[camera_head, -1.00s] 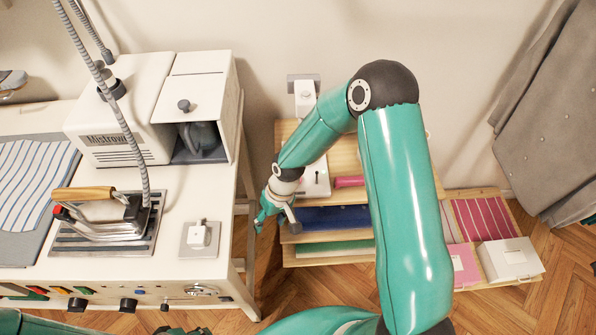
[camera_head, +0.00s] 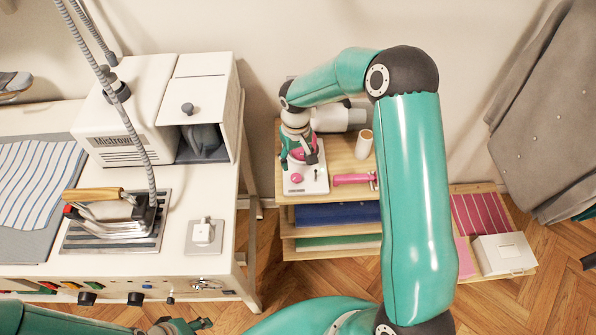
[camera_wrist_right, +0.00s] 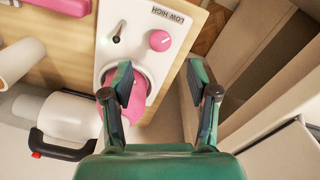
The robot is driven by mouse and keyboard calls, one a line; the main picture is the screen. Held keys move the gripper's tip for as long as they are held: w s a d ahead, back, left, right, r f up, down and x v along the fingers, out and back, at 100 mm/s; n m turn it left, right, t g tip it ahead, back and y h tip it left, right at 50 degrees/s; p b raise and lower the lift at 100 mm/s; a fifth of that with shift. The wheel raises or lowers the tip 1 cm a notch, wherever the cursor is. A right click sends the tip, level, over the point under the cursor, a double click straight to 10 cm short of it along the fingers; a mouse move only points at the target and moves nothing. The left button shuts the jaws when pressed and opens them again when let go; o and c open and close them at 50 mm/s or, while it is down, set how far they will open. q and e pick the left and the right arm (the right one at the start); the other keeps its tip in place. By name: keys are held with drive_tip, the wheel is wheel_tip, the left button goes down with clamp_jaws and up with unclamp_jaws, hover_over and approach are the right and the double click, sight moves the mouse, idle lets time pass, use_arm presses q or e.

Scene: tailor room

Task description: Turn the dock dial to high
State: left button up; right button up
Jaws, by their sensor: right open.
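The white dock (camera_head: 309,184) lies on the wooden shelf unit's top. Its pink dial (camera_wrist_right: 160,40) sits beside the printed LOW HIGH label (camera_wrist_right: 169,15) in the right wrist view; I cannot read its setting. The dial also shows in the head view (camera_head: 296,178). My right gripper (camera_head: 305,161) is open above the dock. In the wrist view its fingers (camera_wrist_right: 160,82) are apart, short of the dial, over a pink round part (camera_wrist_right: 127,92) that they partly hide. What looks like my left gripper (camera_head: 186,325) shows at the bottom edge; its jaws are unclear.
A pink-handled tool (camera_head: 352,179), a pale cylinder (camera_head: 364,144) and a white container (camera_head: 336,119) share the shelf top. The ironing table (camera_head: 222,215) stands to the left, with a floor gap between.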

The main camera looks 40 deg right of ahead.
sight(296, 177)
wheel_tip(296, 177, down, 8)
drive_tip(key=shift+p, duration=0.6)
